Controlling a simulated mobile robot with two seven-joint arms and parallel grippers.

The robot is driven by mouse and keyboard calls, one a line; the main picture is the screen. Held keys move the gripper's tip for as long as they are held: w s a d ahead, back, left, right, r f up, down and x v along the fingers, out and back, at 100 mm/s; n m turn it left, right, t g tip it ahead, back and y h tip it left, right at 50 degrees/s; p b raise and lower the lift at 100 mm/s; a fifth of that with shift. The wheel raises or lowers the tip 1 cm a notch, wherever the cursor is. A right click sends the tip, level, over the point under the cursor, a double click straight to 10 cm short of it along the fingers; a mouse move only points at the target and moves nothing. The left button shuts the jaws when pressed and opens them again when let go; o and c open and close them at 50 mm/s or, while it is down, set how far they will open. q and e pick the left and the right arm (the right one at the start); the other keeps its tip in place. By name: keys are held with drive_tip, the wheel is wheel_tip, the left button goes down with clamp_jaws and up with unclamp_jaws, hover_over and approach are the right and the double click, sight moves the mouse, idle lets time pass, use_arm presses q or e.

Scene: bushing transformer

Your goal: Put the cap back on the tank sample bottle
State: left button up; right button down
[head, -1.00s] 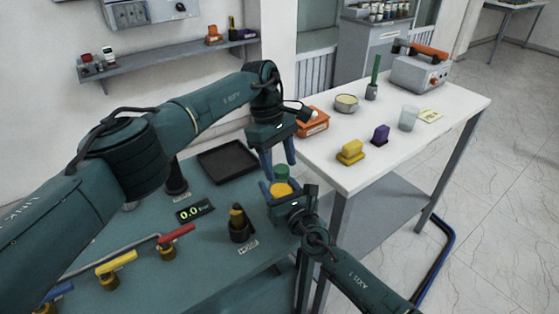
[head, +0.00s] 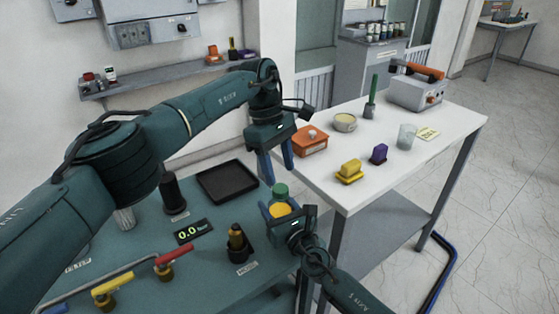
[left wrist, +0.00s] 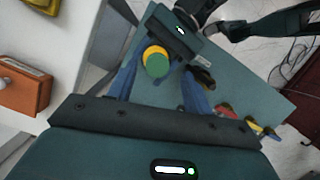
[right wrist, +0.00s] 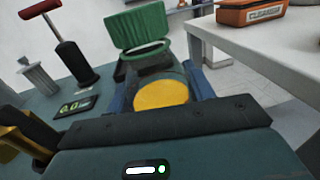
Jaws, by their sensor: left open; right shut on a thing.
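The sample bottle (head: 280,210) with yellow contents is held in my right gripper (head: 282,212), which is shut on it above the front right of the green bench. Its yellow round end faces the right wrist camera (right wrist: 160,94).
A black tray (head: 228,181), gauge display (head: 189,231) and dark stand with yellow top (head: 238,243) are on the bench. The white table (head: 375,190) at right carries an orange box (head: 310,141), yellow block (head: 349,171), purple block (head: 379,153) and glass (head: 406,136).

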use_arm(q)
drive_tip(key=n, duration=0.5)
drive_tip(key=shift+r, duration=0.2)
drive_tip(key=n, duration=0.6)
drive_tip(key=shift+r+y, duration=0.2)
drive_tip(key=shift+y, duration=0.1)
drive_tip(key=n, duration=0.6)
drive_tip(key=shift+d+r+t, duration=0.1)
drive_tip(key=shift+r+t, duration=0.15)
drive_tip(key=shift+t, duration=0.15)
drive_tip(key=n, duration=0.3)
drive_tip(key=shift+r+n+y, duration=0.15)
drive_tip(key=shift+n+y, duration=0.15)
drive_tip(key=shift+n, duration=0.1)
drive_tip(key=n, duration=0.6)
drive_tip(key=shift+s+r, duration=0.1)
drive_tip(key=shift+r, duration=0.1)
drive_tip(key=n, duration=0.4)
drive_tip(key=shift+r+t, duration=0.15)
drive_tip(key=shift+t, duration=0.15)
drive_tip(key=n, duration=0.6)
drive_tip(key=shift+d+r+y, duration=0.1)
drive_tip(key=shift+r+y, duration=0.1)
drive_tip(key=shift+y, duration=0.2)
drive_tip(key=n, duration=0.4)
drive_tip(key=shift+r+n+t, duration=0.15)
drive_tip(key=shift+n+t, duration=0.15)
drive_tip(key=shift+n, duration=0.1)
